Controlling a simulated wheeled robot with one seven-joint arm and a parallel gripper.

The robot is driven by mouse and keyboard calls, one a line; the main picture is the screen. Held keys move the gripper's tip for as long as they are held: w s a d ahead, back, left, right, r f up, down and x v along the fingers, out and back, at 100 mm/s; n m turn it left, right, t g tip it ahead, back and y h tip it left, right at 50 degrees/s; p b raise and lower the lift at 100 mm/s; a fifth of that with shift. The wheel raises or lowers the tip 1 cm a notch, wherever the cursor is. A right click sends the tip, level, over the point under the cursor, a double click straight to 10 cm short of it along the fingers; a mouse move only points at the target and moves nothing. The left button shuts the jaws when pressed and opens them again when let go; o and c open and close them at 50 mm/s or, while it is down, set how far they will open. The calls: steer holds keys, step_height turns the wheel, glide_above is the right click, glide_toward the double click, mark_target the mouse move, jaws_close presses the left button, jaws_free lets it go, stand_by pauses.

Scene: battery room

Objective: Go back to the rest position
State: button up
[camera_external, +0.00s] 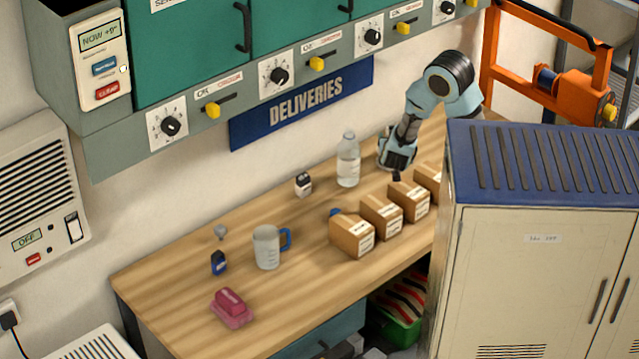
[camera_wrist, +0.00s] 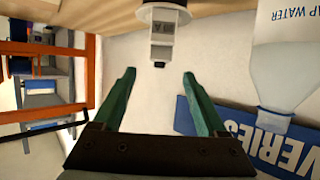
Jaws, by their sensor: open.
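My gripper (camera_external: 397,172) is low over the back right of the wooden table, just right of the clear water bottle (camera_external: 348,160) and behind the row of boxes. In the wrist view my gripper (camera_wrist: 158,74) has its two green fingers spread apart with nothing between them. A grey-white object with a black wide part (camera_wrist: 165,35) shows beyond the fingertips; I cannot tell what it is. The bottle (camera_wrist: 285,65) appears upside down at the right of the wrist view, apart from the fingers.
Several cardboard boxes (camera_external: 352,236) stand in a row on the wooden table (camera_external: 185,262). A mug (camera_external: 267,248), small bottles and a pink dish (camera_external: 231,308) are farther left. A tall cabinet (camera_external: 540,255) stands at right front, an orange frame (camera_external: 493,50) behind, and green cupboards (camera_external: 190,60) overhang the table.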

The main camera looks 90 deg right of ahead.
stand_by(0.3)
steer(key=w+a+n+t+y+p, duration=0.4)
steer(key=w+a+t+y, duration=0.1)
steer(key=w+a, duration=0.45)
steer(key=a+n+y, duration=0.2)
steer(key=a, duration=0.5)
steer(key=a+f+n+y, duration=0.1)
steer(key=a+n+y, duration=0.2)
steer(key=a, duration=0.4)
steer(key=a+n+y+b, duration=0.1)
steer(key=a+n+y, duration=0.1)
steer(key=a, duration=0.5)
steer(key=shift+s+f+n+y, duration=0.2)
steer(key=shift+f+n+y, duration=0.15)
steer(key=shift+n, duration=0.15)
steer(key=s+a+f+n+g+b, duration=0.3)
steer(key=s+a+n, duration=0.25)
steer(key=s, duration=0.25)
step_height(320, 180, up, 15)
steer(key=p, duration=1.4)
steer(key=shift+s+a+f+m+y, duration=0.2)
steer(key=shift+s+a+m+y, duration=0.15)
steer(key=shift+a, duration=0.1)
